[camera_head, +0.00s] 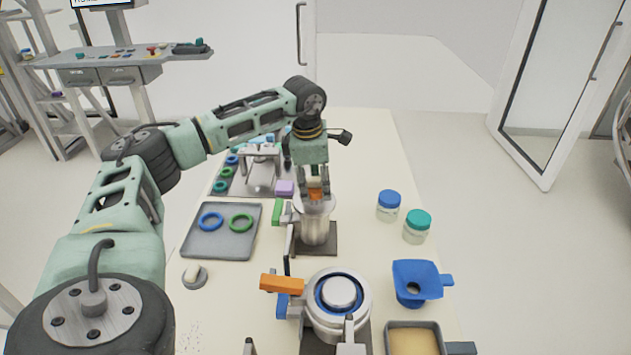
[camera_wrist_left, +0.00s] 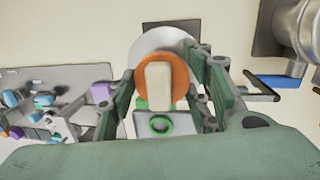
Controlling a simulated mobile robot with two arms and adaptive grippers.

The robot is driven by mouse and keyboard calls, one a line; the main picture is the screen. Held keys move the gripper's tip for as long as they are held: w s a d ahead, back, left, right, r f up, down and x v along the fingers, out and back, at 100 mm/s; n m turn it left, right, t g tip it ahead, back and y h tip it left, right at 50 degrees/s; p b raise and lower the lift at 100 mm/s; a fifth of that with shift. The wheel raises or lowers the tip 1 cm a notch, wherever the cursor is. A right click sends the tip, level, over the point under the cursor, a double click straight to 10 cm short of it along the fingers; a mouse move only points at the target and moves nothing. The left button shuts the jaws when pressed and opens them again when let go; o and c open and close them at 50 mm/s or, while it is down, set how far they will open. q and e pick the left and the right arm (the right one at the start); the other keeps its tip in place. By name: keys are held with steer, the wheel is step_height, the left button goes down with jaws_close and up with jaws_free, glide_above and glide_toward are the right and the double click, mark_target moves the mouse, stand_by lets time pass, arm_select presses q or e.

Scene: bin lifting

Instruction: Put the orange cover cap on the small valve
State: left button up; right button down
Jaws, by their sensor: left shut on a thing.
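The orange cover cap (camera_head: 315,195) is between the fingers of my left gripper (camera_head: 314,188), which points down and is shut on it. In the left wrist view the cap (camera_wrist_left: 179,70) shows as an orange disc with a cream grip block, between the two fingers (camera_wrist_left: 165,98). The small valve (camera_head: 315,228) is a silver cylinder with a green handle (camera_head: 278,211), standing upright on a dark plate. The cap is right over its top; I cannot tell whether they touch. Its pale round top (camera_wrist_left: 158,36) shows behind the cap in the wrist view. My right gripper is not in view.
A larger valve (camera_head: 357,310) with an orange handle stands in front. A grey tray (camera_head: 222,247) with blue and green rings lies left. Two lidded jars (camera_head: 388,207) and a blue funnel (camera_head: 417,274) stand right. A rack with tools (camera_head: 262,172) is behind left.

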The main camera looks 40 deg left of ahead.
mark_target(317, 177)
arm_select(q)
steer(key=shift+f, duration=0.15)
stand_by(0.7)
steer(key=o, duration=1.2)
steer(key=shift+o, duration=0.8)
steer(key=o, duration=0.4)
steer(key=shift+c, duration=0.2)
steer(key=shift+r+p, duration=2.5)
steer(key=shift+r, duration=0.7)
